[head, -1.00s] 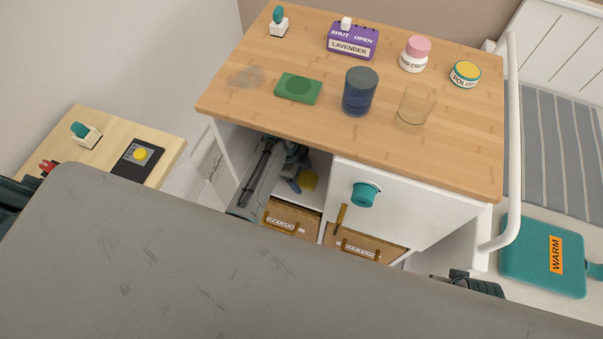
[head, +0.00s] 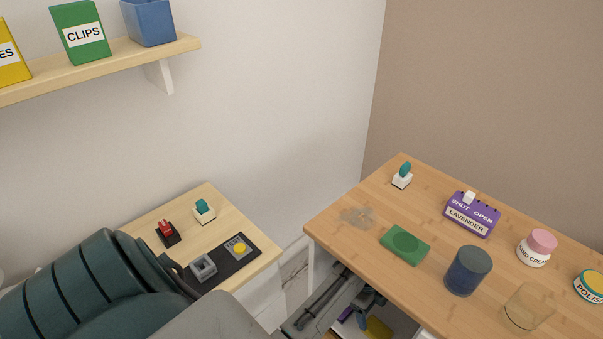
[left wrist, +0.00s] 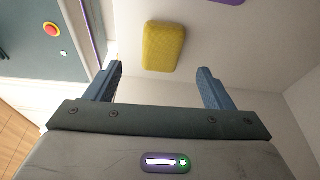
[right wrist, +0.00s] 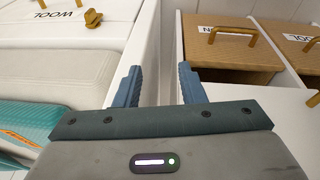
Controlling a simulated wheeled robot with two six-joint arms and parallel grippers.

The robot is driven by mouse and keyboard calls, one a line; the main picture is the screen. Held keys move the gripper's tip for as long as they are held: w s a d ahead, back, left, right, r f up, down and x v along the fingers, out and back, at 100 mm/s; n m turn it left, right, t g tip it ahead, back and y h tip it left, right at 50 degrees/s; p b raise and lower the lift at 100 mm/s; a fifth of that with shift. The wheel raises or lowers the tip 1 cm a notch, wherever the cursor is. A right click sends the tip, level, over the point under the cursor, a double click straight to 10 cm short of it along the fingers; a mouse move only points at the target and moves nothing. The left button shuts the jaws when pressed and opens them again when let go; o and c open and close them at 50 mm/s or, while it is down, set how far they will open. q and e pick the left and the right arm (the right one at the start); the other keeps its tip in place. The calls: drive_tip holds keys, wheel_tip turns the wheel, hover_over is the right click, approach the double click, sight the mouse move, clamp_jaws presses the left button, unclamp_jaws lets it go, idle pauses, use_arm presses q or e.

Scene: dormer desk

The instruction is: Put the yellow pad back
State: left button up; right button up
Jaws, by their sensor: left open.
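The yellow pad (head: 378,328) lies in the open white compartment under the wooden desktop, partly cut off by the bottom edge of the head view. In the left wrist view the yellow pad (left wrist: 163,46) is a rounded block lying flat just beyond my left fingertips. My left gripper (head: 368,300) reaches into this compartment; it is open and empty, with its fingers (left wrist: 160,70) apart and the pad not between them. My right gripper (right wrist: 160,68) shows only in its wrist view, fingers apart with nothing between, near a white panel and drawers.
The desktop (head: 350,190) above the compartment holds a green block (head: 405,245), a blue cup (head: 468,270), a clear glass (head: 525,308), jars and a purple lavender box (head: 472,215). A side table (head: 200,240) stands left. Purple items show near the pad (left wrist: 225,2).

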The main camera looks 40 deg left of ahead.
use_arm(q)
drive_tip(key=s+a+n+t+y, duration=0.1)
drive_tip(key=s+a+n+y, duration=0.1)
drive_tip(key=s+a+n, duration=0.3)
drive_tip(key=s+a+f+n+t+y, duration=0.1)
drive_tip(key=s+a+n, duration=0.4)
drive_tip(key=s+n, duration=0.7)
drive_tip(key=s+y, duration=0.1)
drive_tip(key=s, duration=0.3)
drive_tip(key=shift+s+a+f+t, duration=0.25)
drive_tip(key=shift+f+t, duration=0.05)
drive_tip(key=shift+t, duration=0.1)
